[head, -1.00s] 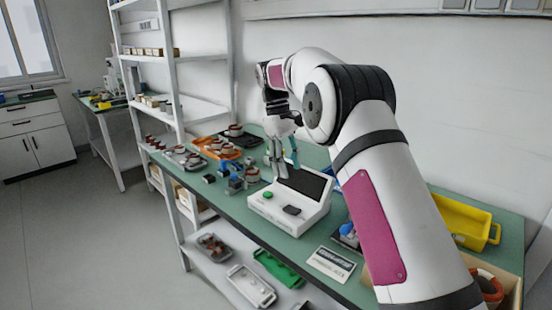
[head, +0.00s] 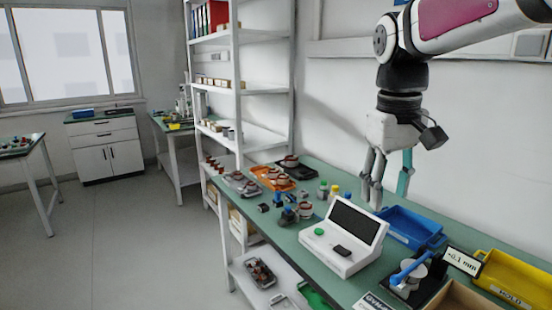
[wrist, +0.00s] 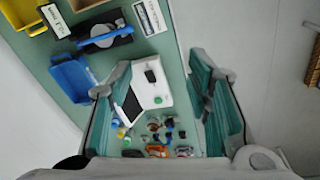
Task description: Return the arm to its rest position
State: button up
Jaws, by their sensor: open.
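My gripper (head: 386,186) hangs pointing down above the green workbench (head: 310,175), over the area between the white tester and the blue bin. Its fingers are apart with nothing between them. In the wrist view my gripper (wrist: 160,105) shows its fingers spread at left and right, with the bench far below. My arm comes in from the upper right of the head view. The white tester (head: 330,255) with a dark screen stands on the bench, clear of the fingers; it also shows in the wrist view (wrist: 152,88).
Orange (head: 268,181) and grey trays with parts lie at the far left end. A white shelf rack (head: 240,100) stands behind.

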jog(key=s+f+m+t+p, duration=0.1)
jog(key=s+f+p, duration=0.1)
jog(key=s, duration=0.9)
jog(key=s+f+m+t+y+p, duration=0.1)
jog(key=s+f+m+t, duration=0.1)
jog(key=s, duration=1)
jog(key=shift+s+p, duration=0.3)
jog(key=shift+p, duration=0.05)
jog(key=shift+a, duration=0.15)
jog(key=shift+c, duration=0.5)
